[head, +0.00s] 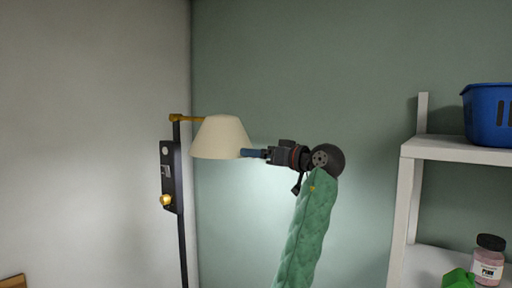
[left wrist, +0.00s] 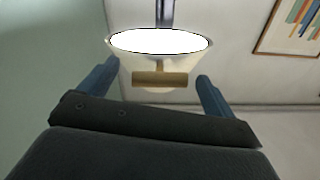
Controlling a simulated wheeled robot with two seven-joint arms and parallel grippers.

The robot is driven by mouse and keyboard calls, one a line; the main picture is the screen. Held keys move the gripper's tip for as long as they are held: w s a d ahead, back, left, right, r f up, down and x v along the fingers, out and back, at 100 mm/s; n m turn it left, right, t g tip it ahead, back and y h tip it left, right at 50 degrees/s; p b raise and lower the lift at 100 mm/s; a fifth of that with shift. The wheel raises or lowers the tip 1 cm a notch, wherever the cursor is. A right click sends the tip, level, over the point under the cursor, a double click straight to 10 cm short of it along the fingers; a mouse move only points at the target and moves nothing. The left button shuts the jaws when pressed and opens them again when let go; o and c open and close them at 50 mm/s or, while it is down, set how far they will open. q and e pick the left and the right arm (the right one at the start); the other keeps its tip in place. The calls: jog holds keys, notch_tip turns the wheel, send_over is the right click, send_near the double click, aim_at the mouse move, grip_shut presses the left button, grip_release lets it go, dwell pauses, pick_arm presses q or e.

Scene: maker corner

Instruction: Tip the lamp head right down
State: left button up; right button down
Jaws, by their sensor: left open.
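The lamp has a cream cone-shaped head (head: 222,138) on a short brass arm (head: 190,118) at the top of a dark post (head: 182,240). In the head view its wide rim faces down, slightly tilted. My left gripper (head: 247,153) is at the right edge of the shade, its blue fingers pointing left. In the left wrist view the lamp head (left wrist: 122,54) shows its bright opening, with a brass-coloured bar (left wrist: 160,79) below it. The bar lies between the open fingers of the gripper (left wrist: 157,80); I cannot tell if they touch it. My right gripper is not in view.
A black plate (head: 171,178) with a brass knob (head: 166,200) is on the post. A white shelf (head: 455,149) at the right holds a blue basket (head: 490,115), and a jar (head: 488,262) stands lower. A framed picture (left wrist: 287,28) hangs on the wall.

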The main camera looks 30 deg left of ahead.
pick_arm(q)
jog(key=shift+w+a+p, duration=0.1)
jog(key=shift+a+p, duration=0.35)
jog(key=shift+a, duration=0.65)
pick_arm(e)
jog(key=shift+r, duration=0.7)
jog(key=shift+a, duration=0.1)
